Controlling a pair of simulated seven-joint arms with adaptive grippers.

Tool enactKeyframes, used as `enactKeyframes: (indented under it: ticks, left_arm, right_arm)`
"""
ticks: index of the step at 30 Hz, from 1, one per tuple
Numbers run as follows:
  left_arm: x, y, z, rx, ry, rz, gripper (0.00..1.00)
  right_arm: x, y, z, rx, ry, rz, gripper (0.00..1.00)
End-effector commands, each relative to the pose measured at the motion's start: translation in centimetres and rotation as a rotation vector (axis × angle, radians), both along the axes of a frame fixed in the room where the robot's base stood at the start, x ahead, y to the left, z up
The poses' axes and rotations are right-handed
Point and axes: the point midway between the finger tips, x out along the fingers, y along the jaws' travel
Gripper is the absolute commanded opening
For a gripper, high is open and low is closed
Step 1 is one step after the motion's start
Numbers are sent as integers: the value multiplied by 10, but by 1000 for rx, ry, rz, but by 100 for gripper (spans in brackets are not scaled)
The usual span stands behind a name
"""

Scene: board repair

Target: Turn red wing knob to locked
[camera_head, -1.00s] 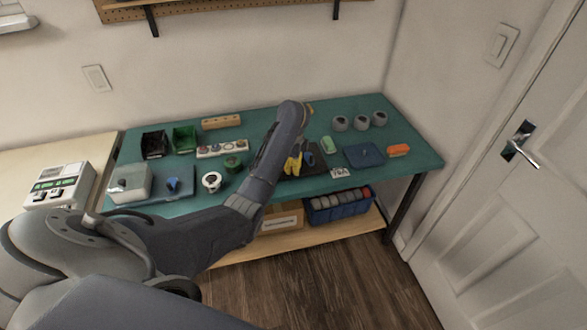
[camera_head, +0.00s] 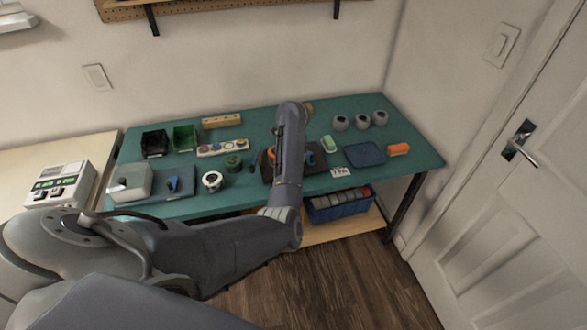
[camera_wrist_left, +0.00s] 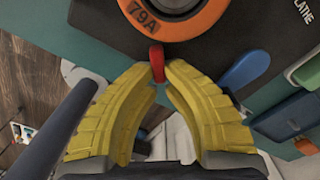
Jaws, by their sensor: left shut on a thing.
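The red wing knob (camera_wrist_left: 157,60) shows in the left wrist view as a small red tab at the lower edge of an orange ring marked 79A (camera_wrist_left: 198,22). My left gripper (camera_wrist_left: 158,80) has its yellow fingertips closed together on the red tab. The ring sits on a black board (camera_wrist_left: 225,40). A blue wing-shaped lever (camera_wrist_left: 247,68) lies to the right of the tab. In the head view my left forearm covers the middle of the black board (camera_head: 268,172) and hides the red knob and my fingers. My right gripper is not in view.
The teal bench (camera_head: 400,175) holds a blue mat (camera_head: 365,155), an orange block (camera_head: 398,149) and several grey cups (camera_head: 362,121) on the right. A white-and-green roll (camera_head: 212,181) and dark bins (camera_head: 154,143) stand left. A door is at right.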

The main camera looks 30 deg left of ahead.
Motion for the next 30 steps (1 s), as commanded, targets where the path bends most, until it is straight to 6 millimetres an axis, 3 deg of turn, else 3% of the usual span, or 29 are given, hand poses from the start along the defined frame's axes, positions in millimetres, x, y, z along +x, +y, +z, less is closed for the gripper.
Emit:
enactKeyframes:
  ticks: [15,30]
  left_arm:
    - [-8,1,-1,-3,0,-456,0]
    - [-12,4,-2,-3,1,-681,0]
  right_arm:
    - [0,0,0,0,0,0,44]
    - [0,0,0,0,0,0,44]
